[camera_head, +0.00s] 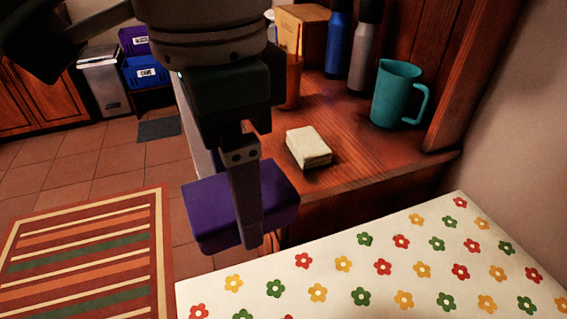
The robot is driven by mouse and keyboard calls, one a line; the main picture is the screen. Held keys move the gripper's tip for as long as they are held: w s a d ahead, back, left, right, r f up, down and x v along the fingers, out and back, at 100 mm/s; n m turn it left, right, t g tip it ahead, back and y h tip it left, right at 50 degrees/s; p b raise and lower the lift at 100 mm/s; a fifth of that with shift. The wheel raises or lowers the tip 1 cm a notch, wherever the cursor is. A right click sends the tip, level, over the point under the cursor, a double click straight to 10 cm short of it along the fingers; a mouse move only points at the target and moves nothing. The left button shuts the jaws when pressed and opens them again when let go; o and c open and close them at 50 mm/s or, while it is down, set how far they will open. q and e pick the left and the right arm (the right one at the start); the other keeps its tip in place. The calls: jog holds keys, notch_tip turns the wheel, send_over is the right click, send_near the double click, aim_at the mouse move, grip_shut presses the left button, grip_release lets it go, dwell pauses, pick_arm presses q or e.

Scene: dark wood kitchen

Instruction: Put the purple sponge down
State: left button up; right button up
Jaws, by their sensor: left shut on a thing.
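The purple sponge (211,217) is a flat block with rounded edges, in the middle of the head view. My left gripper (247,210) is shut on it, and one dark finger covers part of its right half. The sponge appears raised, in front of the wooden counter and near the back left corner of the flowered surface. I cannot tell its exact height. The other finger is mostly hidden. My right gripper is not in view.
The flowered surface (383,267) is bare. On the wooden counter (370,160) are a cream block (308,147), a teal pitcher (396,95), a blue bottle (338,45) and a grey bottle (364,50). A striped rug (85,255) lies on the floor at left.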

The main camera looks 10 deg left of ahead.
pick_arm(q)
jog(key=m+b, duration=0.1)
jog(key=b, duration=0.4)
send_over(260, 314)
notch_tip(260, 314, down, 18)
jog(key=shift+f+b, duration=0.85)
jog(key=shift+f, duration=1.7)
jog(key=shift+f, duration=0.2)
jog(key=o, duration=1.2)
jog(key=shift+c, duration=0.2)
